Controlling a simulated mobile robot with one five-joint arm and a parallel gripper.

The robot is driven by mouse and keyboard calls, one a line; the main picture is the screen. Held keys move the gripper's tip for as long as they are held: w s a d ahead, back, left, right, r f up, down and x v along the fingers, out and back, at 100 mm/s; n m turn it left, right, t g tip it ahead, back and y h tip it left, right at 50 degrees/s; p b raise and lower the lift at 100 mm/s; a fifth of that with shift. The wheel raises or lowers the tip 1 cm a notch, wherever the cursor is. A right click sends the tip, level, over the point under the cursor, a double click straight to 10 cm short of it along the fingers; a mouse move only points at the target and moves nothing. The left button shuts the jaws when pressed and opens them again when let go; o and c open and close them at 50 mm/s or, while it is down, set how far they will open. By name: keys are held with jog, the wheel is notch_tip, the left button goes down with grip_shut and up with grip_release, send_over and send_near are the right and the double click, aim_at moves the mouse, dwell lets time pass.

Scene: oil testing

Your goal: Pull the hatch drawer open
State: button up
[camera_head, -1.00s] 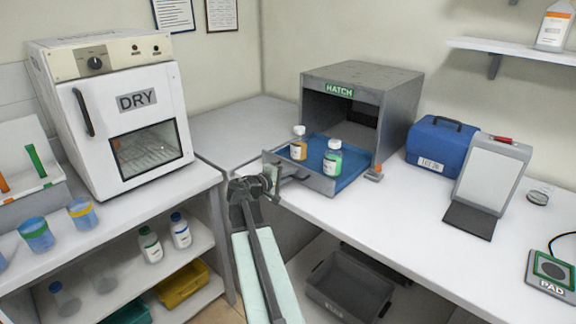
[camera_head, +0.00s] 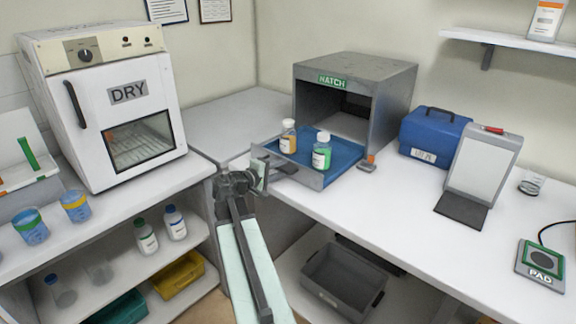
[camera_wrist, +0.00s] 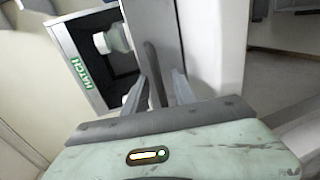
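The grey hatch box (camera_head: 398,95), labelled HATCH, stands on the counter. Its drawer (camera_head: 318,180) sticks well out of the front, and its blue floor shows. An orange bottle (camera_head: 288,138) and a green bottle (camera_head: 321,155) stand upright inside. The dark drawer handle (camera_head: 286,170) is on the front panel. My gripper (camera_head: 264,174) is at this handle. In the wrist view my gripper's fingers (camera_wrist: 163,85) sit either side of a dark bar, which looks like the handle; the exact contact is partly hidden.
A white DRY oven (camera_head: 105,95) stands left. A blue case (camera_head: 432,138), a tilted panel (camera_head: 482,168) and a PAD device (camera_head: 541,265) are on the counter to the right. A grey bin (camera_head: 343,280) is below the counter. The counter front right of the drawer is clear.

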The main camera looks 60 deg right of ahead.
jog(key=p+v, duration=0.1)
jog(key=v, duration=0.6)
jog(key=shift+a, duration=0.4)
